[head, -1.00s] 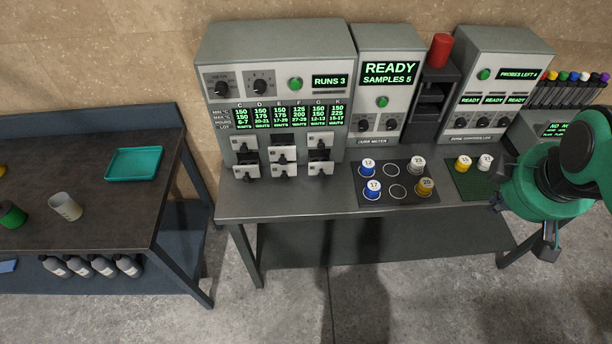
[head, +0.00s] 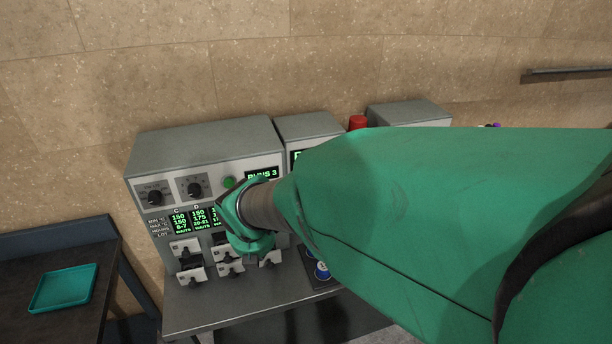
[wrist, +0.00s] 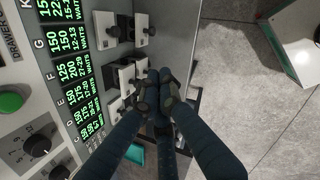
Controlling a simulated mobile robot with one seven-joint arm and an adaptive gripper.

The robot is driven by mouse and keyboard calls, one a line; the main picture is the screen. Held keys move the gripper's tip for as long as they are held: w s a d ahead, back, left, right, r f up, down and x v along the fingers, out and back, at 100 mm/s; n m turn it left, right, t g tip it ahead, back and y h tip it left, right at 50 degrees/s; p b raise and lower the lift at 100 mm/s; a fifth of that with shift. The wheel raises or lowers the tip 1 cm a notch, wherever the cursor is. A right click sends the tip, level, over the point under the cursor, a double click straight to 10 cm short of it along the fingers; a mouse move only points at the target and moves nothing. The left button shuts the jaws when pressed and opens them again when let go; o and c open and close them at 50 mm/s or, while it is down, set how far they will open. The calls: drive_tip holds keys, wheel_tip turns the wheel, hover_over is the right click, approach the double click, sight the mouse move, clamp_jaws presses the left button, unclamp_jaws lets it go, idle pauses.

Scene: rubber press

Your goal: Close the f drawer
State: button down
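The drawers sit in two rows low on the front of the grey cabinet (head: 205,150). Each has a pale front with a dark knob. The letters on the fronts are too small to read, so I cannot tell which is the f drawer. In the wrist view, one drawer (wrist: 145,30) stands out with a dark opening behind it, and another pale front (wrist: 138,70) is close beside my fingertips. My gripper (wrist: 163,88) has its fingertips together with nothing visible between them. In the head view, my gripper (head: 250,247) is in front of the drawers and hides part of them.
Lit text rows for C to K (wrist: 75,75) and a green button (wrist: 10,102) are on the panel beside the drawers. A teal tray (head: 63,287) lies on the left table. My green arm covers much of the right side. Open floor (wrist: 270,110) shows beyond the bench.

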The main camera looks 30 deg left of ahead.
sight(192, 272)
drive_tip(key=s+a+f+n, duration=0.9)
drive_tip(key=s+a+f, duration=0.2)
drive_tip(key=s+a, duration=0.3)
drive_tip(key=shift+s+a+n+g+p, duration=0.2)
drive_tip(key=shift+a+n+g+p, duration=0.15)
drive_tip(key=shift+a, duration=0.2)
drive_tip(key=shift+y, duration=0.3)
drive_tip(key=b+x, duration=0.1)
drive_tip(key=x, duration=0.8)
drive_tip(key=shift+d+f+b, duration=0.1)
drive_tip(key=shift+f+b, duration=0.15)
drive_tip(key=shift+b, duration=0.1)
drive_tip(key=shift+w+a+f, duration=0.25)
drive_tip(key=shift+w+a, duration=0.4)
drive_tip(key=shift+a, duration=0.1)
drive_tip(key=shift+w+a, duration=0.8)
drive_tip(key=shift+a, duration=0.05)
